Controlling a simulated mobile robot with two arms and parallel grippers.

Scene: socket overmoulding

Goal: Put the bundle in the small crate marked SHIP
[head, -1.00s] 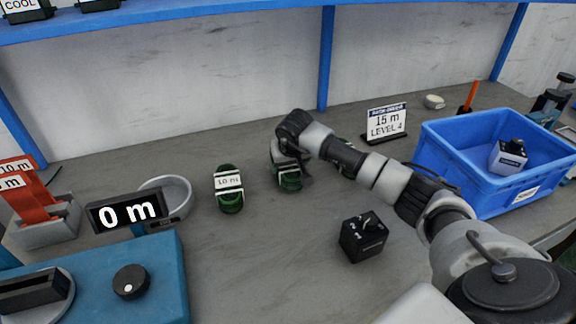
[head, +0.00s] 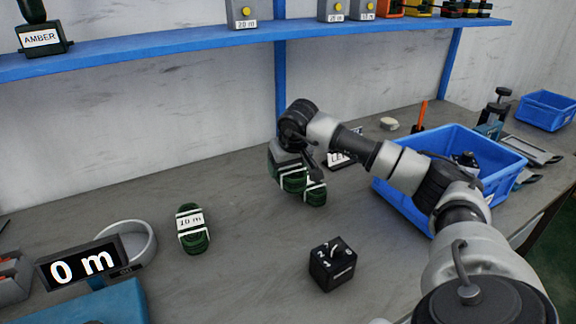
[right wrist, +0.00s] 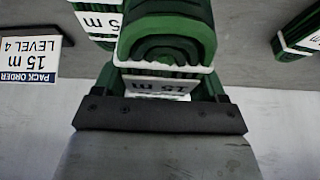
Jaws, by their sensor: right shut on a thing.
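My right gripper (head: 290,160) is shut on a dark green coiled bundle (head: 291,180), which looks raised above the bench. In the right wrist view the gripper (right wrist: 160,85) grips this bundle (right wrist: 165,40), whose label reads 15 m. Another green bundle (head: 316,192), also labelled 15 m in the right wrist view (right wrist: 100,22), is close beside it, partly hidden. A 10 m bundle (head: 192,238) lies on the bench to the left. A large blue crate (head: 400,200) stands right, partly behind my arm. A smaller blue crate (head: 548,112) is at far right; no SHIP mark is legible.
A black box (head: 332,268) stands on the bench in front. A display (head: 82,265) reads 0 m, beside a round grey dish (head: 135,240). The order card (right wrist: 28,45) reads 15 m, LEVEL 4. A blue shelf (head: 180,49) runs along the back.

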